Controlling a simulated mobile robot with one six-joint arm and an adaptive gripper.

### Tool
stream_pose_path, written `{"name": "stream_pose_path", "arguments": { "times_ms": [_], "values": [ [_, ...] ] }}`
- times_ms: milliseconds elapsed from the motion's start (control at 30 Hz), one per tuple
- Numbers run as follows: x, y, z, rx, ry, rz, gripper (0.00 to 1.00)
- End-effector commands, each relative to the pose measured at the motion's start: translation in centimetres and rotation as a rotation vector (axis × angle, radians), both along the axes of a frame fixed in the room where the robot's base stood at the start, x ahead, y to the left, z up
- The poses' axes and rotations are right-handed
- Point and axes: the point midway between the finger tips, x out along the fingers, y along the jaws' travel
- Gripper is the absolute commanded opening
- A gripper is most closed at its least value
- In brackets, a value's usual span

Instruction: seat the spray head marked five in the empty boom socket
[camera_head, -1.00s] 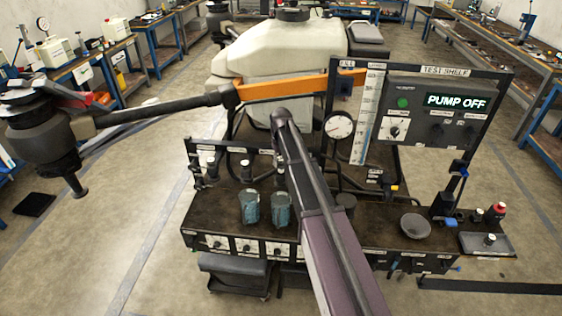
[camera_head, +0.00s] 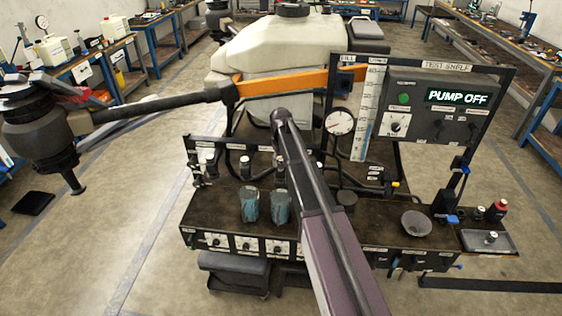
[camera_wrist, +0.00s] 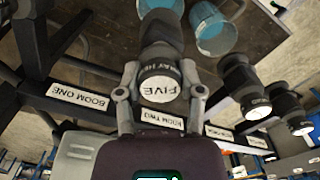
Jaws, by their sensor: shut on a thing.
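In the wrist view my gripper (camera_wrist: 160,93) is shut on a dark spray head (camera_wrist: 162,58) whose pale round cap reads FIVE. The boom rail carries the labels BOOM ONE (camera_wrist: 78,96) and BOOM TWO (camera_wrist: 158,119); the held head is beside the BOOM TWO label. Its lower end is over or near the rail's bench, and I cannot tell whether it is in a socket. Two other dark spray heads with white caps, one (camera_wrist: 245,82) and another (camera_wrist: 290,108), stand along the rail to the right. In the head view my arm hides the gripper.
Two teal beakers (camera_head: 249,204) stand on the dark bench (camera_head: 215,212) in front of the rail. A gauge (camera_head: 340,122), a panel reading PUMP OFF (camera_head: 458,97), a grey bowl (camera_head: 416,223) and a tray (camera_head: 478,246) are to the right. An orange drone arm (camera_head: 285,82) crosses behind.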

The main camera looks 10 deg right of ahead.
Motion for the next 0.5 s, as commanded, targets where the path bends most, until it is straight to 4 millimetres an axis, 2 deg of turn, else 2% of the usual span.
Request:
{"name": "stream_pose_path", "arguments": {
  "times_ms": [500],
  "values": [
    [0.00,0.00,-1.01,0.000,0.000,0.000,0.00]
  ]
}}
